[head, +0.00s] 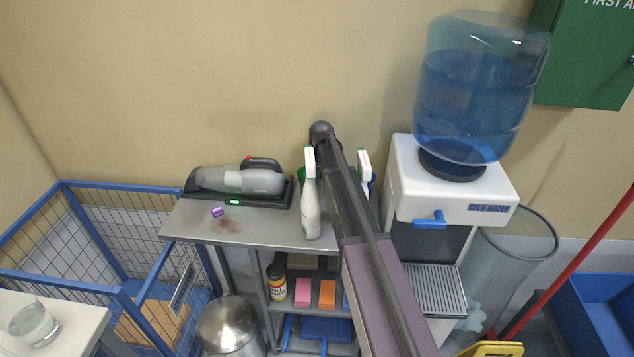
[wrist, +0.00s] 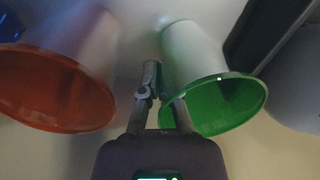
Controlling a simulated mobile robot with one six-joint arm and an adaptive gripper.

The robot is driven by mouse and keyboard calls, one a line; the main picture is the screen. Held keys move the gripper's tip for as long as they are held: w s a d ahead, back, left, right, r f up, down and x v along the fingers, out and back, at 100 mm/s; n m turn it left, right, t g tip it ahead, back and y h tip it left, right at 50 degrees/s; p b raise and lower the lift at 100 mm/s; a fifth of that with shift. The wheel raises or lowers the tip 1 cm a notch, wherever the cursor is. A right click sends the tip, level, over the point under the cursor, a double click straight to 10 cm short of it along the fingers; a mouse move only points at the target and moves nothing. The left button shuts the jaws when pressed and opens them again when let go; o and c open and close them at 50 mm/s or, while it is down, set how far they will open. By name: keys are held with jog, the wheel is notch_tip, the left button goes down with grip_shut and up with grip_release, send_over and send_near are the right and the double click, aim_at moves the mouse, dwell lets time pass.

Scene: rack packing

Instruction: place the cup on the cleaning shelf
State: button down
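In the wrist view, a cup with a pale outside and green inside (wrist: 232,100) is at the right of my gripper (wrist: 157,78). The finger tips are close together at its left wall. The right finger overlaps the green rim and the left finger is outside, so the gripper looks shut on the cup's wall. In the head view, my arm hides the gripper and most of what is behind it. A green patch beside the spray bottle may be this cup. The grey metal shelf (head: 262,222) is the surface under them.
A second cup with an orange inside (wrist: 58,88) stands left of my gripper. White spray bottles (head: 311,208) stand close to my arm. A handheld vacuum (head: 235,180) is left on the shelf. A water dispenser (head: 408,180) stands to the right. A clear glass (head: 33,324) is far left.

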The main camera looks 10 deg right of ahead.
jog(key=shift+f, duration=0.15)
jog(key=c, duration=1.1)
grip_release()
jog(key=shift+r, duration=0.2)
jog(key=r+p, duration=0.8)
jog(key=d+r+p, duration=0.1)
jog(key=r+p, duration=0.3)
